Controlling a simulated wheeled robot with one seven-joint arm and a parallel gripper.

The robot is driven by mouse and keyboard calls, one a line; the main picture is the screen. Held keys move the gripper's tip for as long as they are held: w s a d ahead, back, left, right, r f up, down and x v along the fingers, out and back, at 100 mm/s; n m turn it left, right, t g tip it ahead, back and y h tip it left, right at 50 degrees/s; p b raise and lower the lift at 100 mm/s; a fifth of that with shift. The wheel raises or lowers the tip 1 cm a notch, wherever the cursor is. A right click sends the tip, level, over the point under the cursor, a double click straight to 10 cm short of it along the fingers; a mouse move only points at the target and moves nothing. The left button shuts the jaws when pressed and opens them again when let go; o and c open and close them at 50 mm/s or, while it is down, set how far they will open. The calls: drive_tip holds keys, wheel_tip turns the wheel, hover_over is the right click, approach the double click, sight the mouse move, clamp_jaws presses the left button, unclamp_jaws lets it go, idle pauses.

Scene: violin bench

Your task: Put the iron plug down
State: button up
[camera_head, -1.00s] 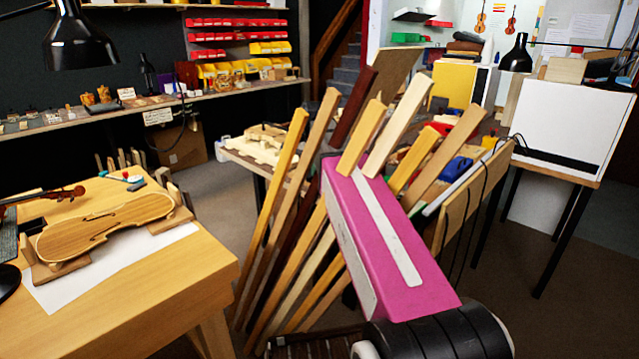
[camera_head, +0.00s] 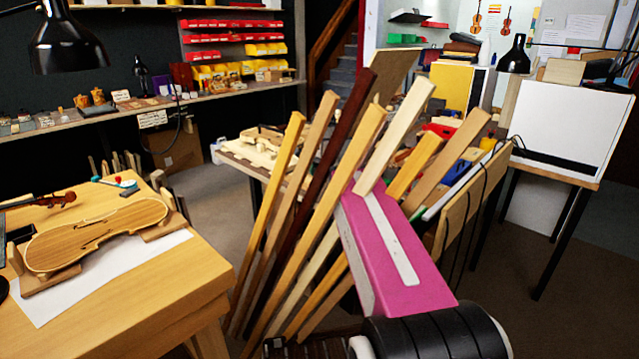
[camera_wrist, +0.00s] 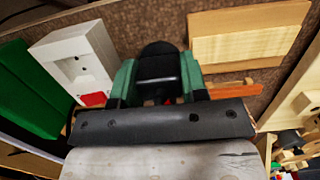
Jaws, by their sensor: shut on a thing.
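In the wrist view, my gripper (camera_wrist: 158,84) has green-padded fingers on either side of a black, rounded thing, the iron plug (camera_wrist: 158,64). The gripper is shut on the plug. The plug's lower part and any cord are hidden by the dark gripper body. A white box with dark holes and a red part, which looks like a socket (camera_wrist: 78,58), is just left of the plug in the picture, apart from it. In the head view the gripper and plug do not show.
In the wrist view, a green block (camera_wrist: 30,88) lies left and a pale wooden board (camera_wrist: 248,36) right, over a brown surface. In the head view, long wood strips (camera_head: 330,190) lean close beside my arm. A violin-body workbench (camera_head: 150,270) is at left.

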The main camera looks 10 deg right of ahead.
sight(319, 182)
drive_tip(key=shift+f, duration=2)
drive_tip(key=shift+f, duration=0.1)
drive_tip(key=o, duration=1)
drive_tip(key=shift+c, duration=0.2)
wheel_tip(319, 182, up, 12)
drive_tip(key=d, duration=0.1)
drive_tip(key=shift+w+d, duration=0.15)
drive_tip(key=shift+w, duration=0.25)
